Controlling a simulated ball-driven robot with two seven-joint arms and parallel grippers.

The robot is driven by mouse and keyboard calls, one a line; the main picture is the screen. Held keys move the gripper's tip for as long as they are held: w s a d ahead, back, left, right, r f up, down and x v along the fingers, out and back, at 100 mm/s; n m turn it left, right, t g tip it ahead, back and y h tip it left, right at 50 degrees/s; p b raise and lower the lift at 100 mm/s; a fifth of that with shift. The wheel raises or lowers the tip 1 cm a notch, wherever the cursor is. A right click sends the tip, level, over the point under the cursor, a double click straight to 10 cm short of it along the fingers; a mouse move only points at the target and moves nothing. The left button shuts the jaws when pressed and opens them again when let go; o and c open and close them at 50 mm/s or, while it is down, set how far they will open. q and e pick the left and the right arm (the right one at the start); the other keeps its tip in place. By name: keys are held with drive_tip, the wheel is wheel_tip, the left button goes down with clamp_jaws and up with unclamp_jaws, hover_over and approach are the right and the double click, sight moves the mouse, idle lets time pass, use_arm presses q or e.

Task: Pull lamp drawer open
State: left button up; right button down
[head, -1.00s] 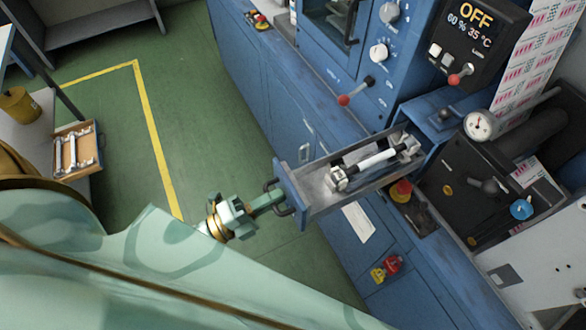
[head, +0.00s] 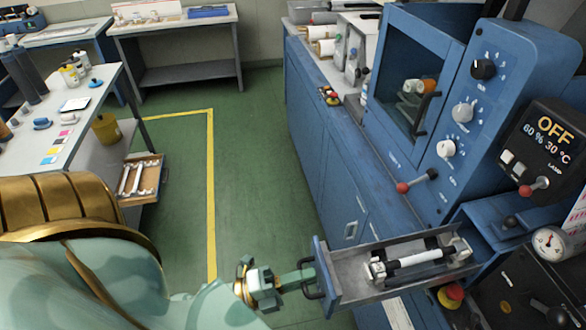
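The lamp drawer (head: 352,291) is a grey metal tray with a blue front, pulled out from the blue machine at the lower right of the head view. A white lamp tube (head: 418,258) lies in it between two end holders. My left gripper (head: 308,281) is at the dark handle (head: 324,274) on the drawer's front. Its fingers meet the handle and look closed on it, though the fingertips are partly hidden by the handle. My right gripper is out of view.
Above the drawer is a panel reading OFF, 60 %, 30 °C (head: 551,140), with a red-knobbed lamp lever (head: 535,187) below it. A red-knobbed lever (head: 416,181) sticks out nearby. The green floor (head: 262,170) left of the machine is clear. A wooden tray (head: 140,180) stands at left.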

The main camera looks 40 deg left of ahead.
use_arm(q)
drive_tip(key=b+v, duration=0.2)
drive_tip(key=v, duration=1.4)
drive_tip(key=shift+b, duration=0.3)
drive_tip(key=shift+s+a, duration=0.1)
drive_tip(key=shift+s, duration=0.05)
